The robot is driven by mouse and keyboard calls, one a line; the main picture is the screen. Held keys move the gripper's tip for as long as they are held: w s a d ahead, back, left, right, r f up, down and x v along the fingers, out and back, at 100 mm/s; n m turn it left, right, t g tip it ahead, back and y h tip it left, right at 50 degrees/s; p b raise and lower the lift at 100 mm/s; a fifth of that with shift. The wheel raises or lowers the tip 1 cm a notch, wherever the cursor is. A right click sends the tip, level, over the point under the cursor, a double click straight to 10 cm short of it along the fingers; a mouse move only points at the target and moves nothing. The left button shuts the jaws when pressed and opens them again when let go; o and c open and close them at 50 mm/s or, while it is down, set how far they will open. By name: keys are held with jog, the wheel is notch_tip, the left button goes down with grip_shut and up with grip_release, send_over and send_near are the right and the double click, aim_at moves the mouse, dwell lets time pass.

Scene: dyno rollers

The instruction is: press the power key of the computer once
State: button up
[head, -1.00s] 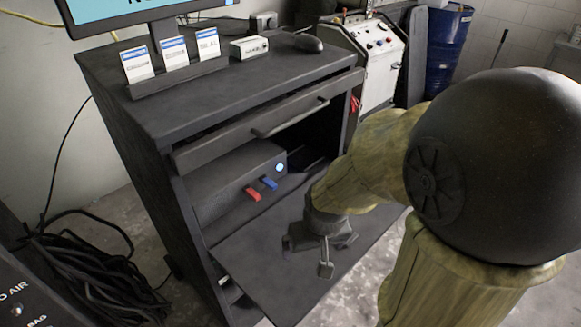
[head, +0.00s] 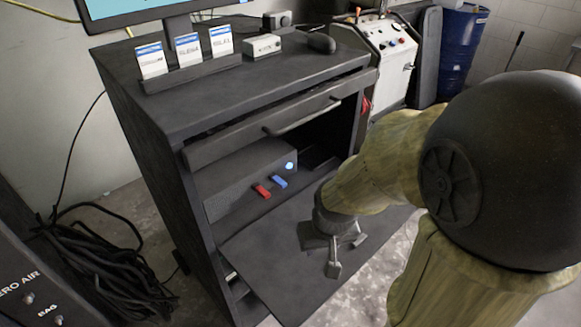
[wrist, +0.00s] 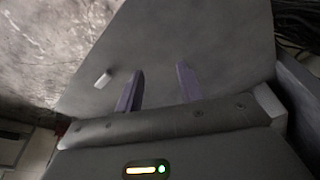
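The computer (head: 235,185) is a dark box inside the open lower bay of a black cabinet. Its round power key (head: 290,166) glows pale blue at the right end of the front. A red plug (head: 262,191) and a blue plug (head: 279,181) stick out at the front, left of and below the key. My gripper (head: 346,256) is over the lowered flap, to the right of and below the key in the head view, apart from the computer. In the wrist view its two fingers (wrist: 160,82) are spread with nothing between them. The computer cannot be made out in the wrist view.
The lowered flap (head: 275,255) juts out below the bay. A drawer with a bar handle (head: 303,117) overhangs the computer. A monitor (head: 135,8), cards and a mouse (head: 321,43) are on top. Coiled cables (head: 95,265) lie on the floor at left.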

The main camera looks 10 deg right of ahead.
grip_shut()
dwell(1.2)
